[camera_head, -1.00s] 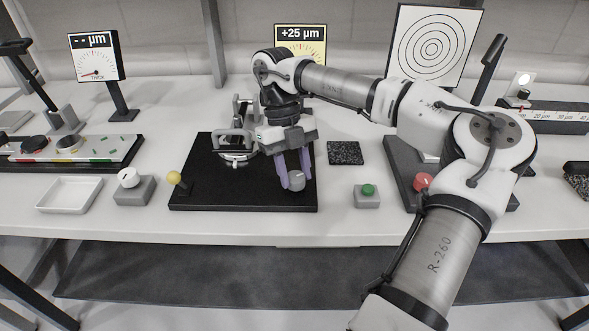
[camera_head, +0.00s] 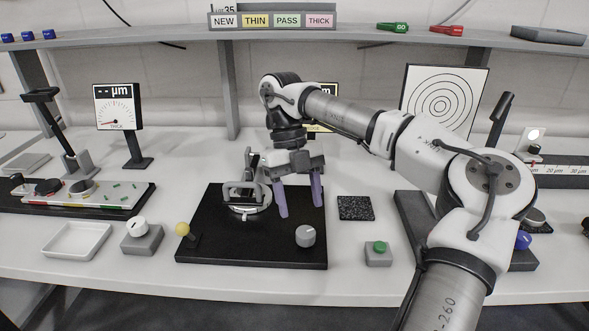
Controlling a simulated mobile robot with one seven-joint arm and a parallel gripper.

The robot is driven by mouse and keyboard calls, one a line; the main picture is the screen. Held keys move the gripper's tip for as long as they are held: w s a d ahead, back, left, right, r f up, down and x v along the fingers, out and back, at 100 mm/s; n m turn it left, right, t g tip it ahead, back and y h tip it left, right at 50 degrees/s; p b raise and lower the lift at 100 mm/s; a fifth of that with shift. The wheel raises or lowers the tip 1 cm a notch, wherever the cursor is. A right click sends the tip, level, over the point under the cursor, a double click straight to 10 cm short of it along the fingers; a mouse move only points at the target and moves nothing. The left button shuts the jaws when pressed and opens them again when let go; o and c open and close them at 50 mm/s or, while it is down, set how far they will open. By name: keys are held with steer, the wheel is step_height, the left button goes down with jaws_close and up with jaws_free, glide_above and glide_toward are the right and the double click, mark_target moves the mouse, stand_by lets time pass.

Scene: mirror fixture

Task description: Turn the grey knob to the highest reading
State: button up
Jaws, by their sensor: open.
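The grey knob (camera_head: 305,236) stands at the front right corner of the black base plate (camera_head: 225,257), with a small pale mark on its top. My gripper (camera_head: 300,208) is above and behind the knob; its two purple fingers are spread and apart from it. A metal fixture with a round silver part and a handle (camera_head: 243,192) sits on the same plate, left of my fingers.
A yellow ball-topped lever (camera_head: 183,229) is at the plate's left edge. A white knob on a grey box (camera_head: 141,236) and a white tray (camera_head: 78,241) lie left. A green button box (camera_head: 378,252) and dark textured square (camera_head: 355,208) lie right. Another gauge (camera_head: 117,106) shows dashes.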

steer(key=p+v, duration=0.1)
steer(key=v, duration=0.7)
steer(key=shift+f, duration=0.1)
